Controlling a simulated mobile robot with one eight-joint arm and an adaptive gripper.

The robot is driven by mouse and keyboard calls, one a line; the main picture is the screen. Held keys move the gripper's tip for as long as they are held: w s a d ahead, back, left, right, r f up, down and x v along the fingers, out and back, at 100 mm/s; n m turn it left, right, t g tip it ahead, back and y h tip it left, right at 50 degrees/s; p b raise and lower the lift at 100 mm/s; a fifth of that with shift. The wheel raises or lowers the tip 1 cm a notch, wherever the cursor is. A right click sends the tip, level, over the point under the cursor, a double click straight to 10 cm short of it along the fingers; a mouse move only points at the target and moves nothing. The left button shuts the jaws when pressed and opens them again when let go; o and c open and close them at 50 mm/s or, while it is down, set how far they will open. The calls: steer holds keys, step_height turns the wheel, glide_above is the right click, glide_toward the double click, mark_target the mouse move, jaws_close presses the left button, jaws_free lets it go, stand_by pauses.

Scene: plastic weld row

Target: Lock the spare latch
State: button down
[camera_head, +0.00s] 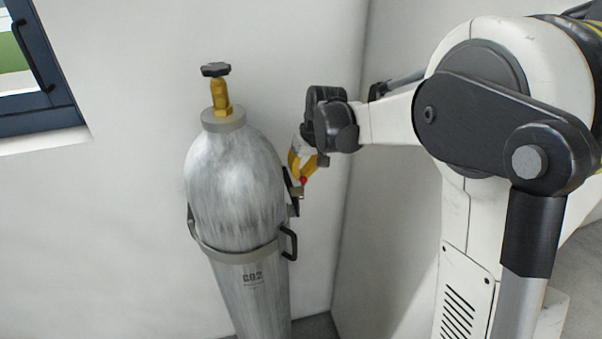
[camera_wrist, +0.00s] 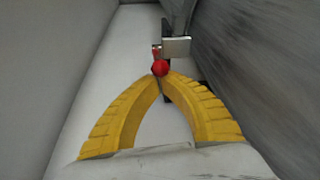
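The latch has a red ball knob (camera_head: 303,181) and a small metal plate. It sits at the right side of the grey CO2 cylinder (camera_head: 235,190). In the wrist view the red knob (camera_wrist: 160,68) is at the top centre, with the metal plate (camera_wrist: 177,46) just beyond it. My gripper (camera_head: 301,174) reaches in from the right and points down at the knob. In the wrist view its yellow fingers (camera_wrist: 161,76) come together at the knob and appear closed on it. The fingertips partly cover the knob's lower side.
A strap with a black handle (camera_head: 290,243) rings the cylinder. A yellow valve with a black handwheel (camera_head: 215,70) tops it. White walls stand close behind and to the right. A dark-framed window (camera_head: 45,100) is at the upper left.

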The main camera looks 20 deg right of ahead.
mark_target(305, 183)
steer(key=shift+s, duration=0.15)
steer(key=s+t+b, duration=0.1)
steer(key=t, duration=0.1)
steer(key=s+t+b, duration=0.2)
steer(key=shift+s+f+t, duration=0.15)
steer(key=shift+f+t, duration=0.25)
steer(key=s+t+b, duration=0.1)
steer(key=f+t+b, duration=0.1)
steer(key=t+b, duration=0.1)
steer(key=s+t+b, duration=0.1)
steer(key=b, duration=0.1)
steer(key=shift+s+f+n+t, duration=0.3)
steer(key=shift+s+f+b, duration=1.05)
steer(key=shift+f+b, duration=0.25)
steer(key=shift+b, duration=0.4)
steer(key=shift+s+f, duration=0.1)
steer(key=shift+f, duration=0.05)
